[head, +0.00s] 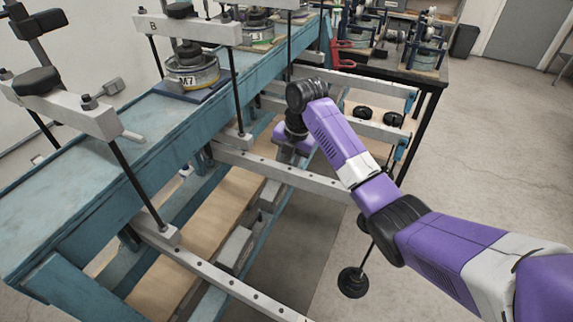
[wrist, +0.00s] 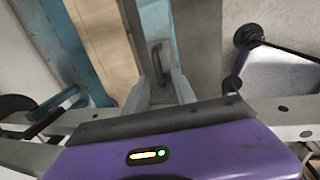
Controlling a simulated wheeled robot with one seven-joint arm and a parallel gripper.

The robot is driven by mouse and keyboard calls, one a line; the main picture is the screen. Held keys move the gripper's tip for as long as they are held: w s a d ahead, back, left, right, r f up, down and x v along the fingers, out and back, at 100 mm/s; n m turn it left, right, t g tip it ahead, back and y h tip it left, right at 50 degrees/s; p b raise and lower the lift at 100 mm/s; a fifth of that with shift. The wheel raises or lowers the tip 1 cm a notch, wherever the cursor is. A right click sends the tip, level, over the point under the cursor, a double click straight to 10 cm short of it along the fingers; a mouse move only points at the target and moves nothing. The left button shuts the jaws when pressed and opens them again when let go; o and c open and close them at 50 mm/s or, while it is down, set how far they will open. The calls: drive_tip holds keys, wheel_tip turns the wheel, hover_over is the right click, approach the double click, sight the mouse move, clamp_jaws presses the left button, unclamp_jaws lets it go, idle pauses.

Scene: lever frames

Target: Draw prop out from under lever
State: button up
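My gripper (head: 293,140) is over the grey drilled lever (head: 285,172) in the middle of the frames. The lever also shows in the wrist view (wrist: 285,109), passing behind the gripper body. A grey upright piece with a dark handle (wrist: 157,62), which looks like the prop, stands just beyond the gripper body in the wrist view. In the head view a grey block (head: 268,196) shows below the lever; whether it is the same piece is unclear.
A nearer lever (head: 222,279) crosses the lower frame, with another grey block (head: 236,246) beside it. A black weight (head: 352,283) is low by the levers' right side. The teal bench (head: 60,195) bounds the left. Open floor lies right.

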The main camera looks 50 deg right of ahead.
drive_tip(key=shift+f, duration=0.45)
clamp_jaws()
drive_tip(key=shift+w, duration=0.1)
idle(1.0)
